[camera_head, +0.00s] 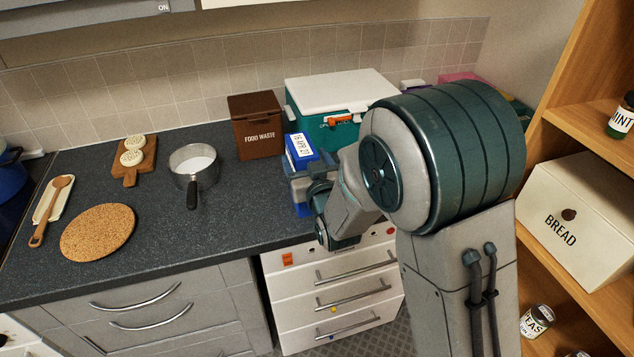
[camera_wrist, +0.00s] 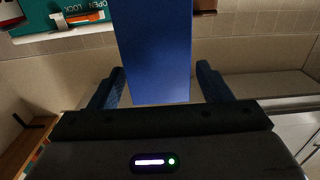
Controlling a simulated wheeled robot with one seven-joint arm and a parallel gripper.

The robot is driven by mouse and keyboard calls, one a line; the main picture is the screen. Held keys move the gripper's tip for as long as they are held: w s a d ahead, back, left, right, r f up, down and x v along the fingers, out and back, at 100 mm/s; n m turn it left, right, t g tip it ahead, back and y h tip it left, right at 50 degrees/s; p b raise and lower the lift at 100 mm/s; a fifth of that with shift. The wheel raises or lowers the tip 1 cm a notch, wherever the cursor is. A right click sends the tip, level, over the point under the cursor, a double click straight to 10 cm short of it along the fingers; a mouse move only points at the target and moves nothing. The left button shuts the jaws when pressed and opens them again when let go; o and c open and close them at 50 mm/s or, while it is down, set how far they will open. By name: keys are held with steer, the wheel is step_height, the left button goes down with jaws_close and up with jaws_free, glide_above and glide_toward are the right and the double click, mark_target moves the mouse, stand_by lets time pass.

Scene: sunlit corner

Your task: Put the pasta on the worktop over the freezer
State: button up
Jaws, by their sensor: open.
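A tall blue box with a white date label (camera_head: 301,146), apparently the pasta, is upright near the worktop's front edge, above the white drawer-fronted freezer (camera_head: 333,293). Its base is mostly hidden by my arm, so its contact with the worktop (camera_head: 253,203) is hard to see. My gripper (camera_head: 303,184) is at the box, below its labelled top. In the wrist view the box's plain blue face (camera_wrist: 155,50) lies between the two open fingers of my gripper (camera_wrist: 162,86), with a gap showing on each side.
A brown food waste bin (camera_head: 255,127) and a teal cool box with a white lid (camera_head: 338,90) stand behind. A saucepan (camera_head: 194,167), cork mat (camera_head: 98,232) and board (camera_head: 130,171) lie left. Wooden shelves (camera_head: 570,105) with a bread bin (camera_head: 583,213) rise at right.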

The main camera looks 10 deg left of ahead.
steer(key=b+v, duration=0.2)
steer(key=v, duration=0.7)
steer(key=shift+s, duration=0.2)
steer(key=shift+d, duration=0.1)
steer(key=s+d+f+m+g+h, duration=0.15)
steer(key=d+m+g+h, duration=0.45)
steer(key=d, duration=1)
steer(key=s+d+g+h, duration=0.3)
steer(key=s+d+g, duration=0.3)
steer(key=s+d, duration=0.5)
steer(key=s, duration=0.4)
steer(key=shift+s+d+r+h, duration=0.2)
steer(key=shift+d+h, duration=0.05)
steer(key=shift+h, duration=0.05)
